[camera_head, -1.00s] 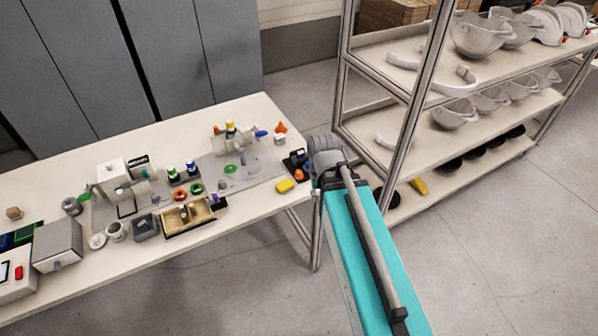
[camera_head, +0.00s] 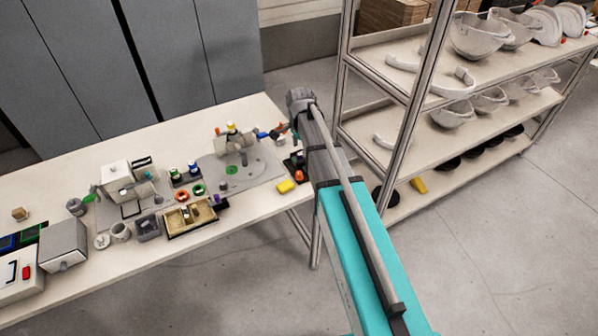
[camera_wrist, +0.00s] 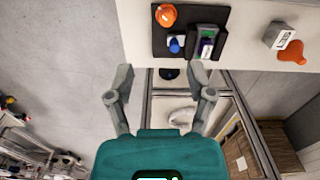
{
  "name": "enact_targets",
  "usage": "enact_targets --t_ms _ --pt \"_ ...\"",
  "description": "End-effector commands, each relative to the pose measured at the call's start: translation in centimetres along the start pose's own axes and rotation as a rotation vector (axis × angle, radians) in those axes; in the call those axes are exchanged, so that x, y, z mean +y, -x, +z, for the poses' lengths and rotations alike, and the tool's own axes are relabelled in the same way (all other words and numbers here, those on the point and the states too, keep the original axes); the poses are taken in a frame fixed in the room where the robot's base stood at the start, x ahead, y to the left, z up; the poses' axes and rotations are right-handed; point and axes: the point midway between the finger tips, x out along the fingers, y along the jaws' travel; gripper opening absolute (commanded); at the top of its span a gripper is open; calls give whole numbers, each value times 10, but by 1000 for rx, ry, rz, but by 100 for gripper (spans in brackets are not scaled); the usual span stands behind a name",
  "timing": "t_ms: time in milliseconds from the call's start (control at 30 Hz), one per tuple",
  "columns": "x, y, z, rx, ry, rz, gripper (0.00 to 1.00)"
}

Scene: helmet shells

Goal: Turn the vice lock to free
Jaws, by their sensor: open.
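The fixture is not in the wrist view. In the head view my gripper is hard to make out near the bench's right end.
The black tray holds an orange knob (camera_wrist: 166,14), a blue knob (camera_wrist: 175,44) and a small device (camera_wrist: 208,42). A white box (camera_wrist: 278,36) and an orange piece (camera_wrist: 292,53) lie nearby. A shelf rack (camera_head: 407,130) with helmet shells stands close to the right of my arm.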

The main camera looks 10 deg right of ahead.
Motion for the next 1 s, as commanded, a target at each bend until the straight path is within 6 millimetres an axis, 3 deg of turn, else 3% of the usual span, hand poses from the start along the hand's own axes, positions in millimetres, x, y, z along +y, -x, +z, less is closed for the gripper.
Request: enact_targets --t_ms 133,633,1000 --pt "-11 2 -2 0 -60 0 69" --pt "-10 0 -2 0 -70 0 69" --pt "-10 -20 -2 0 -69 0 69"
